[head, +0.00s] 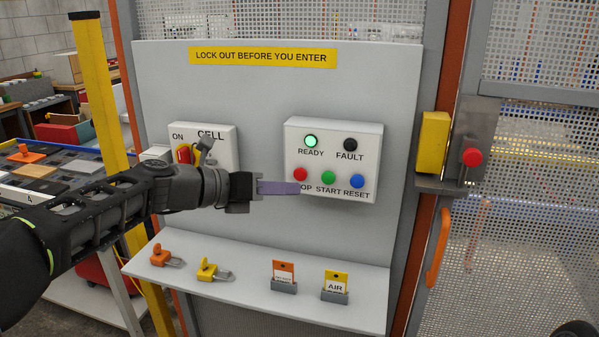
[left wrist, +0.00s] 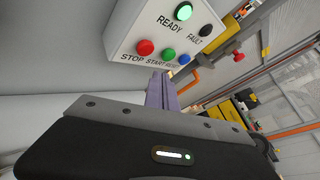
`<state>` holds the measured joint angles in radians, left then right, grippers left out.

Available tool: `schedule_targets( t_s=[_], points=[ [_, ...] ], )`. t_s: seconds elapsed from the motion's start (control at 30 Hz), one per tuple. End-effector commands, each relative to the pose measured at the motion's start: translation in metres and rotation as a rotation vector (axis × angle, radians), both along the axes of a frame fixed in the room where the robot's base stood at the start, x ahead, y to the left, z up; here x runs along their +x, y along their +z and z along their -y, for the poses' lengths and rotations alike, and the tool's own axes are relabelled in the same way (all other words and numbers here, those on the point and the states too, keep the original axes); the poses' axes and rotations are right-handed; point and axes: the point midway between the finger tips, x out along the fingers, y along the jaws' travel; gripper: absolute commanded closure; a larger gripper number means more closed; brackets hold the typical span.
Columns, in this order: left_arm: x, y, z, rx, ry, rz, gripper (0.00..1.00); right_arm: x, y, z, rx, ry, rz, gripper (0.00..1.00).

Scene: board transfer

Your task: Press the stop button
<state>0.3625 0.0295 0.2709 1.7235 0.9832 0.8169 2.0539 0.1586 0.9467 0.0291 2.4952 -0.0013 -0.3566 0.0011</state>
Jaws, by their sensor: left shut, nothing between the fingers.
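The red stop button (head: 300,174) is at the lower left of a white control box (head: 333,135) on a grey panel. It also shows in the left wrist view (left wrist: 145,47), uncovered. A green start button (head: 328,178) and a blue reset button (head: 357,181) sit to its right. The green ready lamp (head: 311,141) is lit and the fault lamp (head: 350,145) is dark. My left gripper (head: 297,188) is shut and empty, its purple fingers just below the stop button and over part of its label. Whether they touch the box cannot be told. My right gripper is not in view.
A cell switch box (head: 222,137) is behind my left wrist. Below, a shelf (head: 240,283) holds an orange padlock (head: 160,256), a yellow padlock (head: 207,270) and two tag holders. A yellow post (head: 97,90) stands left; a gate latch (head: 434,142) is right.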

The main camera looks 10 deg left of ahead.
Motion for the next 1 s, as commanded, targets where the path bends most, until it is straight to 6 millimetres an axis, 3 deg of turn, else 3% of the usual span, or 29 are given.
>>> schedule_targets(
  t_s=[0.03, 0.3, 1.0],
  points=[
    [0.006, 0.005, 0.001, -0.002, -0.002, -0.003, 1.0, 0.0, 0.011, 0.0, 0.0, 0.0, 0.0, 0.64],
    [0.023, 0.002, 0.002, -0.001, 0.0, -0.001, 1.0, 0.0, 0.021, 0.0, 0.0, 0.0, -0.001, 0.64],
    [0.024, 0.0, 0.002, 0.001, 0.0, -0.001, 1.0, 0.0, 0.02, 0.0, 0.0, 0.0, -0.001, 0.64]
  ],
)
